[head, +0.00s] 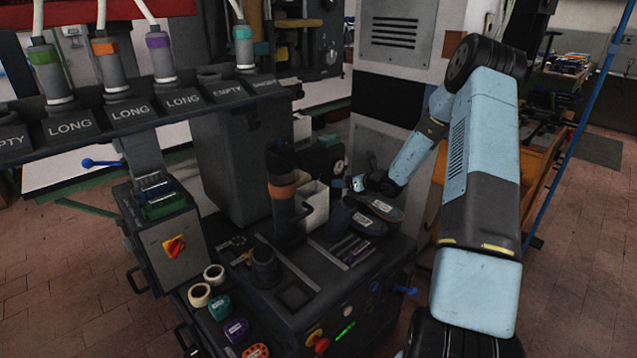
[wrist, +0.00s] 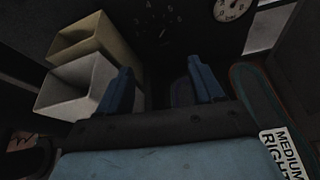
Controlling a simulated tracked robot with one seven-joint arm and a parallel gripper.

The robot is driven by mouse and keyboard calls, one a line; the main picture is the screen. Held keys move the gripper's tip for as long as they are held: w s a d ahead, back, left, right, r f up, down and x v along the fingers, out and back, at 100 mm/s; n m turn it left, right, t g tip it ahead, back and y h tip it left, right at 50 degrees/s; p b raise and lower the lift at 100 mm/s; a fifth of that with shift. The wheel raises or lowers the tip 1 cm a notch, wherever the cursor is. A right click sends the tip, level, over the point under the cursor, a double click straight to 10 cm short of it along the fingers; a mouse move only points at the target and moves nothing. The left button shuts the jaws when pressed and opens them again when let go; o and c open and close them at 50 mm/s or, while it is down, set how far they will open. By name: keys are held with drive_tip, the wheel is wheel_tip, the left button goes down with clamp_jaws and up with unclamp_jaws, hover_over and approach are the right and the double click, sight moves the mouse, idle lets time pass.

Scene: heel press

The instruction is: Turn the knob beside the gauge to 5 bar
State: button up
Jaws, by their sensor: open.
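The gauge (wrist: 232,8) is a white round dial at the top edge of the wrist view, partly cut off. It also shows small in the head view (head: 339,165). Left of it in the wrist view is a dark panel with a ring of pale numbers (wrist: 160,20). The knob itself is too dark for me to make out. My gripper (wrist: 161,78) has its two blue fingers apart, with nothing visibly held between them, below the numbers in the picture. In the head view my gripper (head: 343,184) is at the machine, beside the gauge.
A white open bin (wrist: 78,88) and a beige one (wrist: 95,40) stand close left of my fingers. A shoe-shaped piece with a MEDIUM RIGHT label (wrist: 284,152) is close on the right. In the head view a dark post with an orange band (head: 282,192) stands left.

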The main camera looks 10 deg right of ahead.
drive_tip(key=x, duration=1.3)
drive_tip(key=shift+w+a, duration=0.15)
drive_tip(key=shift+w, duration=0.1)
drive_tip(key=shift+f, duration=0.1)
drive_tip(key=c, duration=1)
drive_tip(key=shift+a, duration=0.1)
drive_tip(key=shift+c, duration=0.3)
